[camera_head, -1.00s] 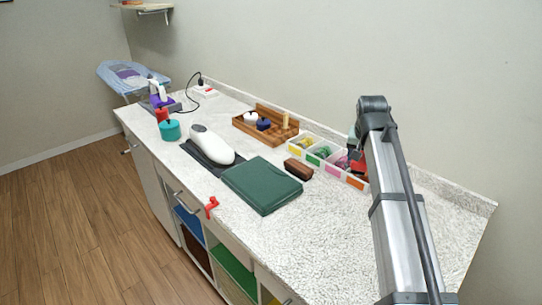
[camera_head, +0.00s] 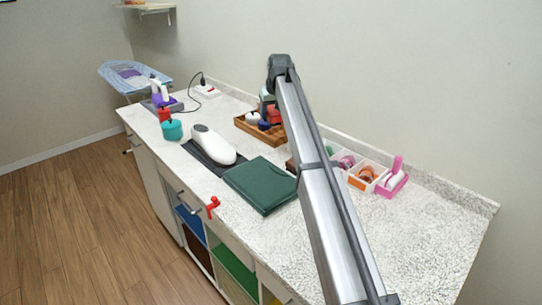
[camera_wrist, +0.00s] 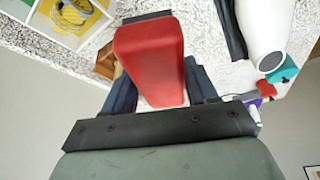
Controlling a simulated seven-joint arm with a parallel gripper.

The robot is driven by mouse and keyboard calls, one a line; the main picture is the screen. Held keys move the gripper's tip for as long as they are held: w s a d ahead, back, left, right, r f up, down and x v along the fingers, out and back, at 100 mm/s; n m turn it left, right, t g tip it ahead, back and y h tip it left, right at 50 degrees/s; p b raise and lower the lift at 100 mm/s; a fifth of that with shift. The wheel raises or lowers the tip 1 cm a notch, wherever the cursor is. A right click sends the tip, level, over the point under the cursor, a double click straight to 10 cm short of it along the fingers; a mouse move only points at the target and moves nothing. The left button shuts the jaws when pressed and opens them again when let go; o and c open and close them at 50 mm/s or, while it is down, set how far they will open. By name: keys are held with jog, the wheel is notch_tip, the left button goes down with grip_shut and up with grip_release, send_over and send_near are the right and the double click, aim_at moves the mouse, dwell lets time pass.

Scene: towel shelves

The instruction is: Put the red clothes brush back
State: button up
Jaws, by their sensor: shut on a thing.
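The red clothes brush (camera_wrist: 150,55) is held between the dark fingers of my gripper (camera_wrist: 160,82), filling the middle of the wrist view. In the head view a red part of the brush (camera_head: 275,116) shows at my gripper (camera_head: 268,106), by the wooden rack (camera_head: 245,126). The rack stands near the wall and holds a white round item (camera_head: 253,117) and a dark blue item (camera_head: 264,126). My arm hides the rack's right part, and I cannot tell whether the brush touches the rack.
A folded green towel (camera_head: 260,185) and a white steamer-like device (camera_head: 213,145) lie in front of the rack. White bins (camera_head: 362,187) and a pink holder (camera_head: 393,192) stand right of my arm. The counter's right end is clear.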

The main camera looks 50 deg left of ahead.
aim_at(276, 114)
jog(key=shift+a+f, duration=0.15)
jog(key=shift+f, duration=4.8)
jog(key=shift+f, duration=0.65)
jog(key=o, duration=1.1)
jog(key=shift+r, duration=0.1)
jog(key=shift+r, duration=0.3)
jog(key=v, duration=1.2)
jog(key=shift+w+r, duration=0.15)
jog(key=shift+r, duration=0.15)
